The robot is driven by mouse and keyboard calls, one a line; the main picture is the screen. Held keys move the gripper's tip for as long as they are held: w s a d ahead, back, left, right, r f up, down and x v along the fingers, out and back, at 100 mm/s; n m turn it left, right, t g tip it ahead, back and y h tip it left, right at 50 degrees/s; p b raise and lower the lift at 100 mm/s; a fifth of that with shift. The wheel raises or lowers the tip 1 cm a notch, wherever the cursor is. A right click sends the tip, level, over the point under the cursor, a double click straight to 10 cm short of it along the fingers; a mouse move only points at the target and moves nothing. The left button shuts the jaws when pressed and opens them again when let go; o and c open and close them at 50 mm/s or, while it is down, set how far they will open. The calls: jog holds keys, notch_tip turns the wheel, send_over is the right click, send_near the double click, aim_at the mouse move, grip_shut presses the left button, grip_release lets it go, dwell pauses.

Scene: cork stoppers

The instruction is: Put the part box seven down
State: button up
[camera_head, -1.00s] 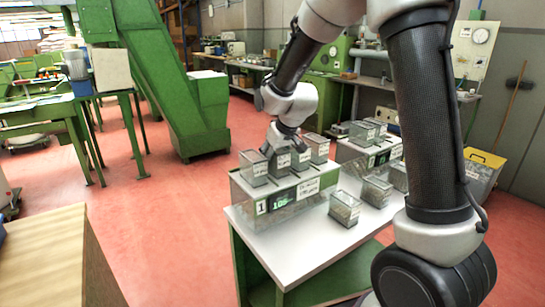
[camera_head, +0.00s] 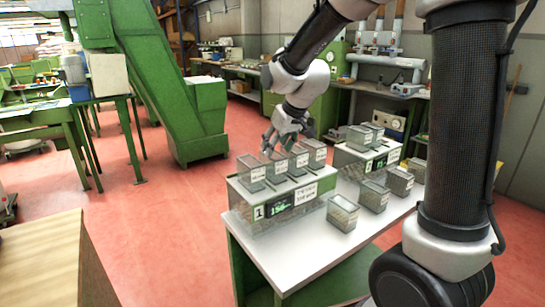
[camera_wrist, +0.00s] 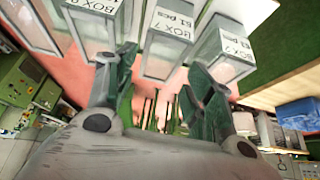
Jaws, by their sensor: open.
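Box seven (camera_wrist: 169,48), a clear box with a white label reading "BOX 7" and "51 pcs", stands in the middle of the wrist view. In the head view it appears to be the box (camera_head: 278,172) second from left in the row on the scale marked 1 (camera_head: 236,205). The scale's display seems to read 156. My gripper (camera_head: 286,141) is open above that row. In the wrist view my gripper's fingers (camera_wrist: 160,65) are spread wide, with box seven beyond the gap between them, and nothing is held.
Neighbouring labelled boxes stand close on both sides, one at left (camera_wrist: 93,22) and one at right (camera_wrist: 222,45). More clear boxes stand on the white table (camera_head: 290,262) right of the scale. A second scale (camera_head: 372,160) with boxes is behind.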

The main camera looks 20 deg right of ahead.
jog(key=shift+v, duration=1.95)
jog(key=s+d+r+m, duration=0.1)
jog(key=s+d, duration=0.3)
jog(key=s, duration=0.5)
jog(key=s+d+m+g+h, duration=0.1)
jog(key=s+d, duration=0.3)
jog(key=s, duration=0.6)
jog(key=s+d+r+m, duration=0.1)
jog(key=s+d, duration=0.4)
jog(key=s, duration=0.4)
jog(key=shift+s+r+m+g+h, duration=0.15)
jog(key=shift+r+m+g+h, duration=0.15)
jog(key=shift+h, duration=0.1)
